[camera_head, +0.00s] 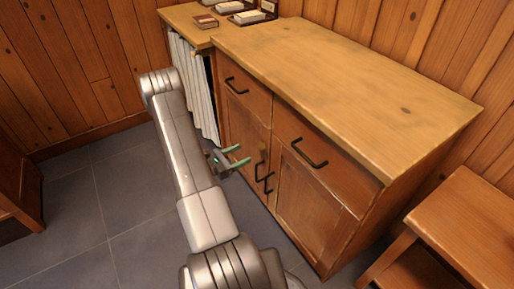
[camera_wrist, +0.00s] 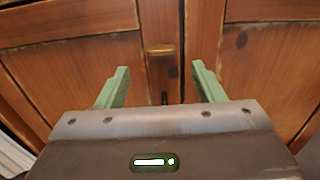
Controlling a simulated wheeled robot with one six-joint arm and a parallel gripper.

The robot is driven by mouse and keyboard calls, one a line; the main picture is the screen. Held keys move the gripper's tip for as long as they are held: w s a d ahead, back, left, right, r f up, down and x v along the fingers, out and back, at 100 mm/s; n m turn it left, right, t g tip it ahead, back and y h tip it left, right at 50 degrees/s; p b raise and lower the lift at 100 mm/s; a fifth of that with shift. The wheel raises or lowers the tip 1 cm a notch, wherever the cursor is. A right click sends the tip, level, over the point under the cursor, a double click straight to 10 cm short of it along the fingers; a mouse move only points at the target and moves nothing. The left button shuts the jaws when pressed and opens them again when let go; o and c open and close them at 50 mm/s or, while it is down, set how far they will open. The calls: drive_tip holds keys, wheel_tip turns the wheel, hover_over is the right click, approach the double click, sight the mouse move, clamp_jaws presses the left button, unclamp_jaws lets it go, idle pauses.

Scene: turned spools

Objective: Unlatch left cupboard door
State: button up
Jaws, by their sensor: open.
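The left cupboard door (camera_head: 243,130) is the narrow wooden door under the left drawer in the head view; it looks shut. In the wrist view, a small brass-coloured bar (camera_wrist: 160,51), perhaps the latch, lies level on the upright strip between the door panels. A dark handle (camera_wrist: 165,98) shows below it, partly hidden by my gripper. Two black upright handles (camera_head: 264,177) show near the door seam in the head view. My gripper (camera_head: 243,154) is open and empty in front of the doors. Its green fingers (camera_wrist: 160,67) point at the door front, one on each side of the bar.
The right cupboard door (camera_head: 304,200) and two drawers with black handles (camera_head: 237,86) look shut. The worktop (camera_head: 350,80) is bare. A striped curtain (camera_head: 195,90) hangs to the left. A wooden stool or bench (camera_head: 470,215) stands at right. The tiled floor (camera_head: 110,200) is clear at left.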

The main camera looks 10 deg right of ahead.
sight(258, 147)
drive_tip(key=x, duration=0.8)
drive_tip(key=shift+b, duration=0.4)
drive_tip(key=c, duration=1)
